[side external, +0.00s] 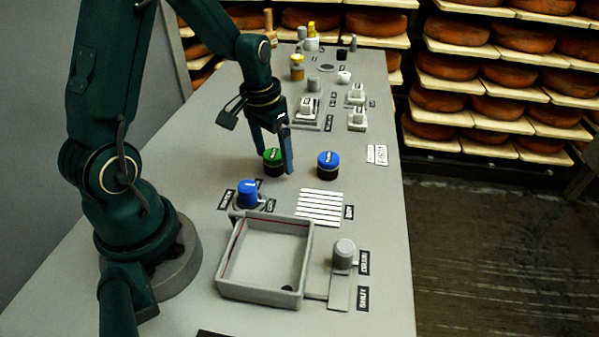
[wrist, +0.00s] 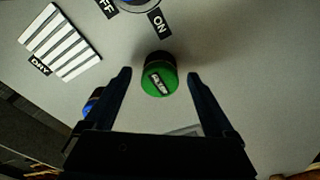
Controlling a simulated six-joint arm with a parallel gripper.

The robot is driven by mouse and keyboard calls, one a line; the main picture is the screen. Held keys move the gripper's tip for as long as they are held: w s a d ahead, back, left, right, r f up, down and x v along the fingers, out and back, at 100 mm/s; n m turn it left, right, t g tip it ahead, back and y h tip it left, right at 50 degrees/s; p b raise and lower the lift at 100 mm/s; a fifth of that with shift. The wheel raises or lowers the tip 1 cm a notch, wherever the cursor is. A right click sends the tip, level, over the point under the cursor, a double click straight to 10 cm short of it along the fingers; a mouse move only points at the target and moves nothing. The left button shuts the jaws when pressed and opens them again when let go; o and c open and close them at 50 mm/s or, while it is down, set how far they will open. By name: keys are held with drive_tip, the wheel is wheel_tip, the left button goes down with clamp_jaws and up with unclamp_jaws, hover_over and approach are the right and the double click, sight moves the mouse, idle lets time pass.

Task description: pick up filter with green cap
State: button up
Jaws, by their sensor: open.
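The filter with the green cap (side external: 273,156) stands upright on the grey table, with a dark body under its cap. In the wrist view its green cap (wrist: 159,81) lies between and a little beyond my two fingertips, with clear space on both sides. My gripper (side external: 274,160) is open and points down at the filter; its fingers (wrist: 158,75) appear on either side and do not visibly touch it. In the side view one finger partly overlaps the filter's edge. A second filter with a blue cap (side external: 328,160) stands to the right, partly hidden by my left finger in the wrist view.
A blue knob (side external: 247,193) with labels and a striped white rack (side external: 320,207) are nearby. A shallow grey tray (side external: 308,262) and a grey knob (side external: 344,249) are in front. Small devices (side external: 308,108) stand farther back. Bare table surrounds the green-capped filter.

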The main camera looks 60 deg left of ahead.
drive_tip(key=shift+f, duration=0.4)
clamp_jaws()
drive_tip(key=shift+r, duration=0.1)
